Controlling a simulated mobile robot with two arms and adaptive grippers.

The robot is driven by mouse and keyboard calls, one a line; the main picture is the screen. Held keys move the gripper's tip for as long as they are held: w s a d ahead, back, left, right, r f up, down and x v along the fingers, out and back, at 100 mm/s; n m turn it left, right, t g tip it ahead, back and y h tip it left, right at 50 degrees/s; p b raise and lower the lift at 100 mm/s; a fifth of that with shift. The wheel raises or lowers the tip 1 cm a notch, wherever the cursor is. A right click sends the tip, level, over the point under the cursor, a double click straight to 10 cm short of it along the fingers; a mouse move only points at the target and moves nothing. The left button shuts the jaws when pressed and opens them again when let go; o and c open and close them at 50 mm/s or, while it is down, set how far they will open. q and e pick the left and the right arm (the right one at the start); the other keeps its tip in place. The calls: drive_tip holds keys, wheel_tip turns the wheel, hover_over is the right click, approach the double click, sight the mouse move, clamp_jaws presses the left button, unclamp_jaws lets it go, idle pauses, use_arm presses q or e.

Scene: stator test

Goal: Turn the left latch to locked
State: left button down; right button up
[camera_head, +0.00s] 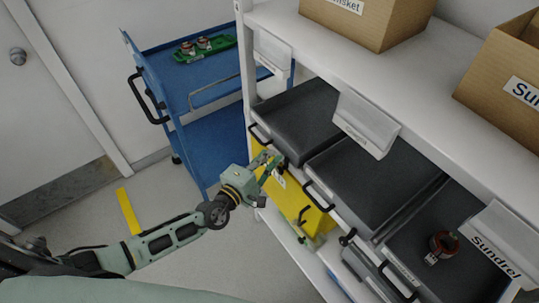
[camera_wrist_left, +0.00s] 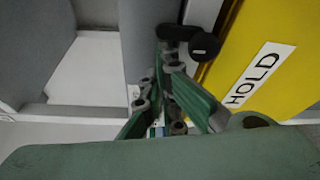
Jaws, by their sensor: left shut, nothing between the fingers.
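The left latch (camera_wrist_left: 190,38) is a black piece with a round end, beside the yellow panel (camera_wrist_left: 262,55) in the left wrist view. In the head view it is mostly hidden by my gripper. My left gripper (camera_head: 272,162) is shut and empty, at the upper left corner of the yellow panel (camera_head: 305,205). In the left wrist view its green fingers (camera_wrist_left: 172,68) reach up to just below the latch; I cannot tell whether they touch it. A second black latch (camera_head: 347,238) shows at the panel's right end.
Dark grey bins (camera_head: 297,112) with black handles fill the white shelf (camera_head: 420,75) above the panel. A red and black part (camera_head: 442,245) lies on the right bin. A blue cart (camera_head: 215,95) with a green tray (camera_head: 205,47) stands behind.

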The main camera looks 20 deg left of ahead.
use_arm(q)
drive_tip(key=v, duration=1.1)
drive_tip(key=s+a+f+n+g+y, duration=0.2)
drive_tip(key=s+a+f+n, duration=0.15)
drive_tip(key=f+n, duration=0.5)
drive_tip(key=s+a+f+n+g+y+b, duration=0.1)
drive_tip(key=s+a+f+n+g+y, duration=0.15)
drive_tip(key=a+f+n, duration=0.45)
drive_tip(key=s+a+f+n+g+y, duration=0.2)
drive_tip(key=a+f+n+y, duration=0.1)
drive_tip(key=f+n, duration=0.75)
drive_tip(key=s+d+f+n+g, duration=0.2)
drive_tip(key=s+f+n+g, duration=0.3)
drive_tip(key=s+f+n, duration=0.9)
drive_tip(key=s+d+f+n+g+h, duration=0.1)
drive_tip(key=s+d+f+n+g, duration=0.1)
drive_tip(key=s+n, duration=0.4)
drive_tip(key=s+d+f+n+g+h, duration=0.1)
drive_tip(key=s+d+f+n, duration=0.3)
drive_tip(key=s, duration=0.6)
drive_tip(key=d+n+b, duration=0.1)
drive_tip(key=n, duration=0.1)
drive_tip(key=shift+s+d+f+n+g, duration=0.35)
drive_tip(key=shift+n, duration=0.05)
